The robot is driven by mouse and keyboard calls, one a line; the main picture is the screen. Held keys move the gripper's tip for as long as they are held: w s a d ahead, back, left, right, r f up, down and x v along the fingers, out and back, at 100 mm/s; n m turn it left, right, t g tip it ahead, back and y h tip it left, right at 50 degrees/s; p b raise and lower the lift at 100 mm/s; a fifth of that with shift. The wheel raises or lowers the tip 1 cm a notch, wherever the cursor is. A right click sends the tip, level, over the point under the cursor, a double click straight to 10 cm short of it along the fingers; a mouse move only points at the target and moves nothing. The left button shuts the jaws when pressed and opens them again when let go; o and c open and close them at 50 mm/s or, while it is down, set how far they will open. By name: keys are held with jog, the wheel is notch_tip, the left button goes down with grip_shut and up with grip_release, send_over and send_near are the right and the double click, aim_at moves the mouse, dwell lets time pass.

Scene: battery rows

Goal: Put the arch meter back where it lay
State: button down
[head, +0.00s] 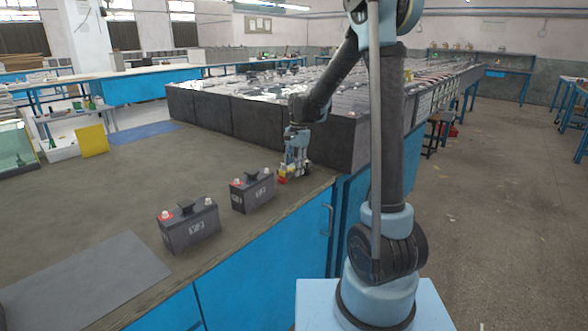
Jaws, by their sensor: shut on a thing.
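My gripper (292,168) points down near the front edge of the bench top, just beyond the nearer black batteries. It is shut on a small yellow and red thing (283,175), which I take to be the arch meter. The thing is small in view and partly covered by the fingers. I cannot tell whether it touches the bench top or hangs just above it.
Two black batteries (189,226) (253,192) with red and pale terminals stand on the brown bench top (105,200). A long row of dark batteries (255,122) stands behind my gripper. A grey sheet (85,283) lies front left, a blue mat (145,131) farther back.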

jog(key=c, duration=1.2)
grip_release()
jog(key=shift+f, duration=0.1)
jog(key=shift+o, duration=0.2)
jog(key=r, duration=0.3)
jog(key=w+r, duration=0.1)
jog(key=r, duration=0.3)
jog(key=d+r, duration=0.1)
jog(key=r, duration=0.2)
jog(key=shift+w+r, duration=0.15)
jog(key=shift+r, duration=0.2)
jog(key=s+d+n+t, duration=0.2)
jog(key=s+d+n, duration=0.2)
jog(key=s+d, duration=1.1)
jog(key=s+d+f+n, duration=0.2)
jog(key=s+f, duration=0.4)
jog(key=s, duration=0.3)
jog(key=s+d+f+n+t+h, duration=0.1)
jog(key=s+d+f, duration=0.2)
jog(key=s+f, duration=0.3)
jog(key=s, duration=0.3)
jog(key=shift+f+n+t, duration=0.2)
jog(key=shift+n+t, duration=0.1)
jog(key=shift+n, duration=0.1)
